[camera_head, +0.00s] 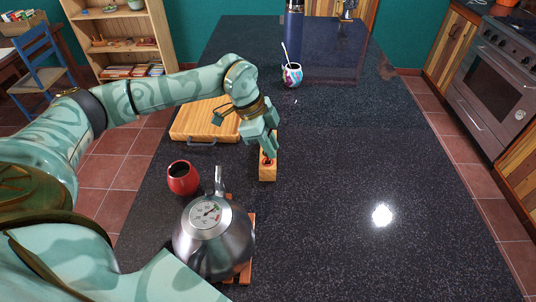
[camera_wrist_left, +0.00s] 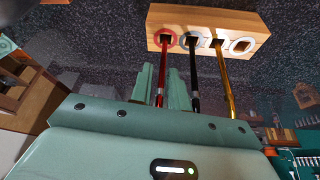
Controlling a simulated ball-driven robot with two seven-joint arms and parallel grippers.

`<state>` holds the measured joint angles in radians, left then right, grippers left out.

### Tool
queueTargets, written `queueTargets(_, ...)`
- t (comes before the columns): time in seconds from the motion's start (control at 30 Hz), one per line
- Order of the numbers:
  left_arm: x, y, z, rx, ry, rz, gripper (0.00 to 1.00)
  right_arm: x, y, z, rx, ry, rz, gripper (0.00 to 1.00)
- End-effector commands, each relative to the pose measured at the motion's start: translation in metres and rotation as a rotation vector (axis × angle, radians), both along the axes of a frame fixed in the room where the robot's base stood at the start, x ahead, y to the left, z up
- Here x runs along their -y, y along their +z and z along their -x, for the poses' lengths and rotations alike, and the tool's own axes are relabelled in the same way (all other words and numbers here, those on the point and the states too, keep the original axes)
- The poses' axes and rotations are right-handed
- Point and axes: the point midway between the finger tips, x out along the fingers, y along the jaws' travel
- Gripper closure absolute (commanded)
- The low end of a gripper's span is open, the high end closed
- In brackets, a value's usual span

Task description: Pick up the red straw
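A light wooden straw holder block (camera_head: 267,174) stands on the dark counter; it shows at the top of the left wrist view (camera_wrist_left: 262,38). A red straw (camera_wrist_left: 163,72), a black straw (camera_wrist_left: 194,78) and a gold straw (camera_wrist_left: 224,75) stick out of its holes in that view. My left gripper (camera_wrist_left: 162,88) has one finger on each side of the red straw, with visible gaps, so it looks open. The black straw is outside the right finger. In the head view, the left gripper (camera_head: 270,148) covers much of the block and hides the straws. My right gripper is out of view.
A steel kettle (camera_head: 212,238) stands on a wooden trivet (camera_head: 247,262) in front, near a red cup (camera_head: 183,178). A cutting board (camera_head: 203,118) lies behind the cup. A patterned cup with a metal straw (camera_head: 292,75) and a blue bottle (camera_head: 293,25) stand farther back. The right counter is clear.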

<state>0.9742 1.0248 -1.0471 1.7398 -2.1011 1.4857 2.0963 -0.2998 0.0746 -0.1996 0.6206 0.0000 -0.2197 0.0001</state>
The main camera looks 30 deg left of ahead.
Motion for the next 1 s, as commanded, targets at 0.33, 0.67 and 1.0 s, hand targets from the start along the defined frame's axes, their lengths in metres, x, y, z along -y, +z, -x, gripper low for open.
queueTargets(0.33, 0.000, 0.001, 0.000, 0.000, 0.000, 0.000, 1.00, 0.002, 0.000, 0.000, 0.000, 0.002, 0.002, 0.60)
queueTargets(0.67, -0.001, 0.046, -0.001, 0.005, 0.001, 0.000, 1.00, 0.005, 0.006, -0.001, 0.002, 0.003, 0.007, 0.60)
queueTargets(1.0, 0.004, 0.103, 0.005, 0.001, -0.009, 0.001, 1.00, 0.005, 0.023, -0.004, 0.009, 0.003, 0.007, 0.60)
